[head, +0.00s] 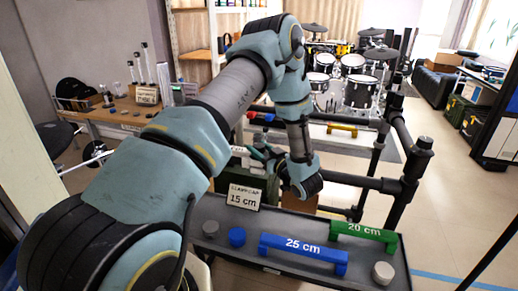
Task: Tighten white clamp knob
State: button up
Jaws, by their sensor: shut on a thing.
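A white clamp (239,151) shows just left of my gripper, behind the card, above a dark green case. My gripper (261,154) reaches from the wrist toward the clamp's right end, and its jaws are shut on the clamp knob. The knob itself is mostly hidden by the fingers. A card reading 15 cm (244,197) stands at the back left of the grey tray. A blue 25 cm gauge (303,254) and a green 20 cm gauge (363,235) lie on the tray.
The grey tray (262,214) also holds a dark knob (211,229), a blue knob (237,237) and a grey knob (383,272). Black pipe rails (402,190) stand right of my wrist. A yellow gauge (342,130) lies farther back.

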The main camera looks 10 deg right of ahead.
grip_shut()
jog(key=shift+m+h, duration=0.3)
jog(key=shift+h, duration=0.1)
jog(key=m+h+b, duration=0.1)
jog(key=m+t+h+b, duration=0.1)
jog(key=h, duration=0.1)
jog(key=m+h+b, duration=0.1)
jog(key=h, duration=0.1)
jog(key=shift+f, duration=0.25)
jog(key=m+h+b, duration=0.3)
jog(key=h, duration=0.1)
jog(key=shift+a+f+h, duration=0.1)
jog(key=shift+h, duration=0.2)
jog(key=m+g+h+b, duration=0.1)
jog(key=m+h+b, duration=0.1)
jog(key=h+b, duration=0.1)
jog(key=shift+m+h, duration=0.3)
jog(key=shift+m, duration=0.1)
jog(key=shift+r+m+g+h+b, duration=0.2)
jog(key=shift+m+g+h+b, duration=1.2)
jog(key=shift+h, duration=0.8)
jog(key=shift+r+m+h, duration=0.1)
jog(key=shift+m+h, duration=0.2)
jog(key=shift+m, duration=0.1)
